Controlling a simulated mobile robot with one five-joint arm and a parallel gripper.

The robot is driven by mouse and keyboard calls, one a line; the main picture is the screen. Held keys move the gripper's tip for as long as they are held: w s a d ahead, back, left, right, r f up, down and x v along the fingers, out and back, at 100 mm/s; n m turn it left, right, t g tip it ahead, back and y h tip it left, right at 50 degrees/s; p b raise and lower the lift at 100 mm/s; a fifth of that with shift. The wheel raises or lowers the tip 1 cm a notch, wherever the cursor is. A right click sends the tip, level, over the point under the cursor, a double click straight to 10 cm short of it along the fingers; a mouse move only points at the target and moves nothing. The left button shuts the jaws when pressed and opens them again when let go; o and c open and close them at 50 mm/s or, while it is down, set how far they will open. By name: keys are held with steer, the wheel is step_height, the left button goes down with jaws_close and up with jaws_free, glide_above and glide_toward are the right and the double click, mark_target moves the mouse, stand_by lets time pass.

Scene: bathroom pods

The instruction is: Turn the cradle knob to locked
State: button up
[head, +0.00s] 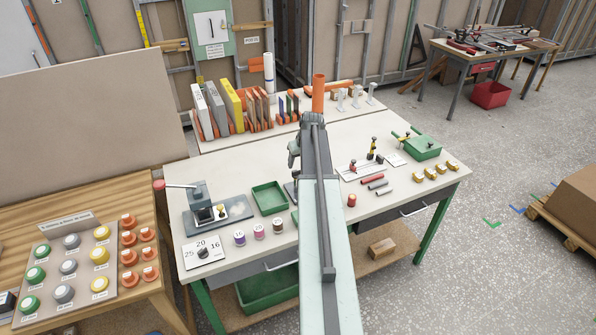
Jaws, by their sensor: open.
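I cannot make out for certain which part is the cradle knob, and I can read no "locked" mark. A small dark knob (203,252) sits on a white card (189,261) marked 25, 20 and 16 at the front left of the workbench. A white plate (349,173) with small red, black and yellow fittings lies right of my arm. My gripper (293,152) is at the far end of my arm, above the middle of the bench. It is open and small in view, with nothing visible in it. My arm hides part of the bench.
A grey press (199,196) with a red-ended lever and a green tray (269,198) stand left of my arm. Upright boards (232,104) and an orange tube (319,94) stand behind. A green box (421,148) and yellow blocks sit right.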

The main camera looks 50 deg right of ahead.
mark_target(297, 171)
steer(key=b+x, duration=0.5)
steer(key=x, duration=0.1)
steer(key=shift+w+f, duration=0.1)
steer(key=shift+f, duration=0.2)
steer(key=shift+r, duration=0.15)
jaws_close()
steer(key=shift+d, duration=0.1)
